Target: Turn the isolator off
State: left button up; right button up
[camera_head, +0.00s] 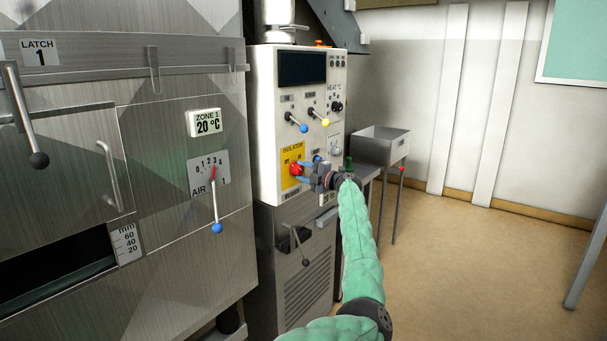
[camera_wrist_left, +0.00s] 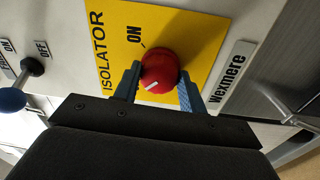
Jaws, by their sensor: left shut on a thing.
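The isolator is a red round knob (camera_wrist_left: 160,72) with a white pointer mark, set on a yellow plate (camera_wrist_left: 190,25) that reads ISOLATOR and ON. In the wrist view the white mark points to the lower left, away from the ON label. My left gripper (camera_wrist_left: 158,85) has its blue fingers on both sides of the knob and is shut on it. In the head view the red knob (camera_head: 295,168) shows at the tip of my left gripper (camera_head: 304,171), on the white control panel. My right gripper is not in view.
Blue and yellow ball levers (camera_head: 303,127) stick out of the panel above the isolator. In the wrist view a blue ball lever (camera_wrist_left: 12,99) is close on the left. A lever with a dark ball (camera_head: 305,260) is below.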

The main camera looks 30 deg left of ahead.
pick_arm(q)
jog(key=shift+f, duration=0.1)
jog(key=o, duration=1)
jog(key=d, duration=0.5)
jog(key=d+b, duration=0.1)
jog(key=d, duration=0.1)
jog(key=shift+s+d+f, duration=0.2)
jog(key=shift+s+d, duration=0.15)
jog(key=shift+d, duration=0.05)
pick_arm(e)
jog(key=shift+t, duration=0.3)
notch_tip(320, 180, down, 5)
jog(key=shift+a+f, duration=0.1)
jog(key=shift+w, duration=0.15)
